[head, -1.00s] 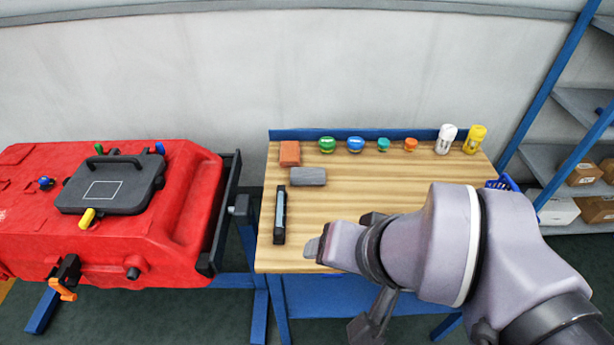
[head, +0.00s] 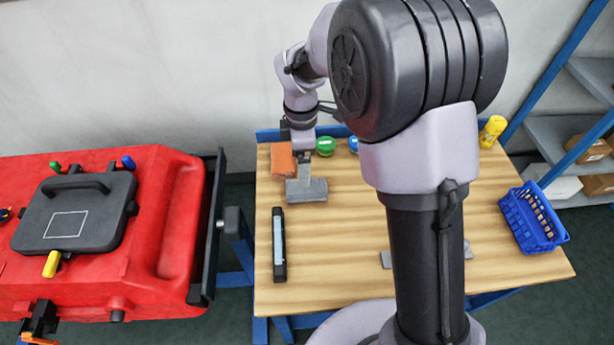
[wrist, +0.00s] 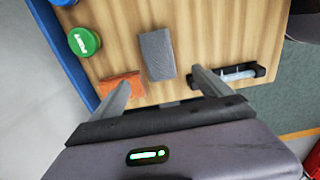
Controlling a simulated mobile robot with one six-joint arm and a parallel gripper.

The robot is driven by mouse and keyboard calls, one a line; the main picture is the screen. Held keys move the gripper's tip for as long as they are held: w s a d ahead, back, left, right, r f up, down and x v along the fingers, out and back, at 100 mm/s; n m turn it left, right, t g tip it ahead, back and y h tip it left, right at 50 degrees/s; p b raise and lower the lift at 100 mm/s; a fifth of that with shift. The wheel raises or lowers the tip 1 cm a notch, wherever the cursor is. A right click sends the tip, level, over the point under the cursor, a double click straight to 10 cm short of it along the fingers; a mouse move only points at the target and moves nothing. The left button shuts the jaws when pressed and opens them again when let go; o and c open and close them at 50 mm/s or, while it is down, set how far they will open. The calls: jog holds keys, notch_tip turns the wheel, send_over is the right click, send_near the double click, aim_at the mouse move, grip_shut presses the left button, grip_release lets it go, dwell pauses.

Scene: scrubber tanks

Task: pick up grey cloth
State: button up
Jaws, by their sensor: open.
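The grey cloth (head: 317,193) is a small flat block on the wooden table, partly covered by my gripper (head: 305,165) in the head view. In the wrist view the cloth (wrist: 157,54) lies just beyond the gap of my gripper (wrist: 162,84), roughly in line with it. My gripper is open and empty, with its two fingers apart. The cloth is not between the fingers in that view. I cannot tell how high the fingers are above the table.
An orange-red block (head: 283,160) lies close beside the cloth, near one finger. A green-lidded jar (head: 326,146) stands behind. A dark tool (head: 279,244) lies at the table's left. A blue basket (head: 533,218) is at right. The red machine (head: 165,240) stands left.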

jog(key=b, duration=0.2)
send_over(306, 190)
jog(key=f, duration=0.6)
jog(key=shift+w+a+f, duration=0.15)
jog(key=shift+w+a, duration=0.25)
jog(key=f+b, duration=0.1)
jog(key=f, duration=0.1)
jog(key=f+b, duration=0.1)
jog(key=d+f+b, duration=0.1)
jog(key=f, duration=0.1)
jog(key=shift+f, duration=0.3)
jog(key=shift+r, duration=0.2)
jog(key=shift+c, duration=0.2)
jog(key=c, duration=1.4)
